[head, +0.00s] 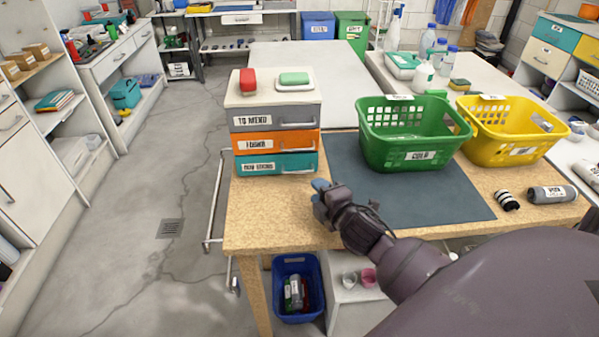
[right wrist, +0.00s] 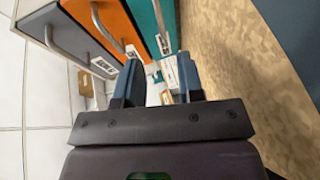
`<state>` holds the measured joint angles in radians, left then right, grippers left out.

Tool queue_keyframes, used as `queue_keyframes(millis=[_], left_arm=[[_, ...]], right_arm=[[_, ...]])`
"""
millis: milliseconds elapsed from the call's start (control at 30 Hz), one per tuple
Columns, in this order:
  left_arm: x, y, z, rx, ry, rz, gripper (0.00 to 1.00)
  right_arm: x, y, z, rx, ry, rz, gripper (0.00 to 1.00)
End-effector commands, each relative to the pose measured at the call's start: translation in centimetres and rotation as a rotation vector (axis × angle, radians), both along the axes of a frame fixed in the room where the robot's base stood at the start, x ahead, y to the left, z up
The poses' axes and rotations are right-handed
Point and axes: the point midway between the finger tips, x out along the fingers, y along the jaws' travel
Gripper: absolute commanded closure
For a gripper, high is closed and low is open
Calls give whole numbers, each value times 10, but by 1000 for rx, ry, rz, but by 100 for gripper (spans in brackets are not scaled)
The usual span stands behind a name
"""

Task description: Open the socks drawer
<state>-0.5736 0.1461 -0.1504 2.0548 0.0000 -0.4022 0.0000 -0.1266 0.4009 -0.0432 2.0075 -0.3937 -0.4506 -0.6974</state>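A small drawer stack stands on the wooden table, with a grey drawer (head: 276,117) on top, an orange one (head: 276,142) in the middle and a teal one (head: 276,164) at the bottom. The teal drawer's small label seems to end in "socks". All three look closed. My right gripper (head: 322,192) is in front of the stack's lower right, low over the table. In the right wrist view my right gripper (right wrist: 158,82) is open, its fingers apart just short of the teal drawer (right wrist: 150,32) and its handle; contact cannot be told. My left gripper is not in view.
A red item (head: 248,80) and a green soap-like item (head: 294,79) lie on the stack. Bare tabletop (head: 262,215) lies before the drawers.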

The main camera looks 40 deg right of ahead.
Motion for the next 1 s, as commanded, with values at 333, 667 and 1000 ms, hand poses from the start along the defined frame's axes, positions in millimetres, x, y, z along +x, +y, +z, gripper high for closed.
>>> queue_keyframes(millis=[333, 667, 1000], left_arm=[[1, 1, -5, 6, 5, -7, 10], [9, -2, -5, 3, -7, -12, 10], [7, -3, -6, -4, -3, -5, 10]], right_arm=[[55, -8, -13, 0, 1, 0, 65], [86, -13, -18, 1, 1, 0, 65], [89, -13, -18, 1, 0, 0, 65]])
